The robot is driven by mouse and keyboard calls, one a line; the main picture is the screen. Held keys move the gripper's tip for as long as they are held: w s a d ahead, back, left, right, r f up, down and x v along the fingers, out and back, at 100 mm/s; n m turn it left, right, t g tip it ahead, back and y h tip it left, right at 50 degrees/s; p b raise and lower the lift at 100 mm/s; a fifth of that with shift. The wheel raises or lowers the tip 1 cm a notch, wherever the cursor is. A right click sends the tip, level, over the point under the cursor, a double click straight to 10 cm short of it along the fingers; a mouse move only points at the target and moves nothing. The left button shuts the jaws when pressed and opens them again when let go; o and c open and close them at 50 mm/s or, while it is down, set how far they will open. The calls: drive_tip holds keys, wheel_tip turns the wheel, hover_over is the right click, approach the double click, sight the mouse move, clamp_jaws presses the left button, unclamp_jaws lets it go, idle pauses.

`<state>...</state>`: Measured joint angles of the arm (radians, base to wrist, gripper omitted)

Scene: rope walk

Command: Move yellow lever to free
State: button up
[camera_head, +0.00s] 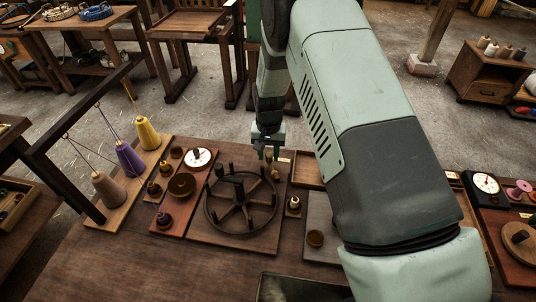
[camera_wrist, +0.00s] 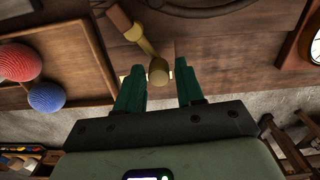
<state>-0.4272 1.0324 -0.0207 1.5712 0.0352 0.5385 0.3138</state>
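The yellow lever (camera_wrist: 146,46) shows in the wrist view as a tan-yellow arm running from a brown pivot to a round knob (camera_wrist: 158,73). In the head view the lever (camera_head: 274,173) is small, at the top right of the wheel's board. My gripper (camera_wrist: 159,68) is open, with one green finger on each side of the knob and visible gaps to both. In the head view my gripper (camera_head: 269,154) points down just above the lever. Pale label plates (camera_wrist: 180,64) lie beside the knob, partly hidden by the fingers; I cannot read them.
A dark pegged wheel (camera_head: 240,200) stands on the same board. A dial (camera_head: 198,157) and small knobs are to its left, and yarn cones (camera_head: 130,158) stand farther left. A shallow wooden tray (camera_wrist: 60,60) with red and blue balls is near my gripper.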

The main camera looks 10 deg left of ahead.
drive_tip(key=shift+r, duration=3.1)
